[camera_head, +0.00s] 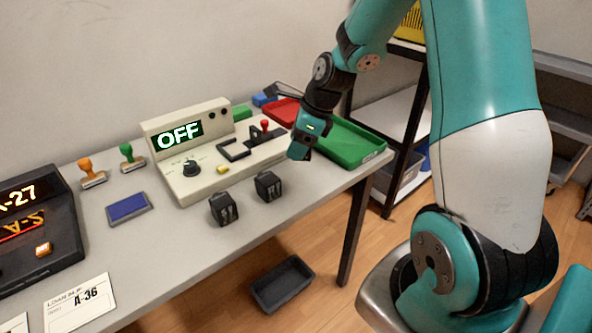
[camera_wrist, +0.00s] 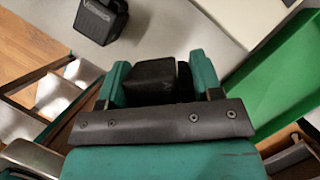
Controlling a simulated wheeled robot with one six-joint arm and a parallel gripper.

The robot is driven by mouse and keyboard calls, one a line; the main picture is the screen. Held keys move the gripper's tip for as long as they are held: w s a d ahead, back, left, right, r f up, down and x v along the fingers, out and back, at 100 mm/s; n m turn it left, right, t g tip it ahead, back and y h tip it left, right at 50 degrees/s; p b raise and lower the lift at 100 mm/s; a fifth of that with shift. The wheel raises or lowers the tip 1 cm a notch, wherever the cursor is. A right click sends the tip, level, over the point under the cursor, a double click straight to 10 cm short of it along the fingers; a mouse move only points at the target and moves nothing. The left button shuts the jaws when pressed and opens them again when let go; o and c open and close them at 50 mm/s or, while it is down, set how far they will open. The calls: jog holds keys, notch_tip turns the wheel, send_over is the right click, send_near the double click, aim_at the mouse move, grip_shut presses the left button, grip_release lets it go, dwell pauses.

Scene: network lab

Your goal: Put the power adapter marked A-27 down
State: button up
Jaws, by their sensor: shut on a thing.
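My gripper (camera_head: 301,148) hangs over the right end of the table, just left of the green tray (camera_head: 350,147). In the wrist view my gripper (camera_wrist: 161,78) is shut on a black power adapter (camera_wrist: 152,80), which sits between the two teal fingers. No marking on it is readable, and in the head view it is mostly hidden by the gripper. Two other black adapters stand apart on the table, one (camera_head: 224,208) nearer the front and one (camera_head: 268,186) behind it. One adapter (camera_wrist: 100,18) also shows at the top left of the wrist view.
A console (camera_head: 188,160) reading OFF stands behind the adapters. Stamps (camera_head: 91,173), a blue pad (camera_head: 128,207), a dark display unit (camera_head: 35,240) showing "-27" and a slip (camera_head: 79,304) reading A-36 are at left. A black bin (camera_head: 283,284) is on the floor. The table front (camera_head: 190,255) is clear.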

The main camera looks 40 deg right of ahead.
aim_at(292, 177)
notch_tip(292, 177, down, 7)
jog(key=shift+r+b, duration=0.1)
jog(key=shift+b, duration=0.4)
jog(key=o, duration=1)
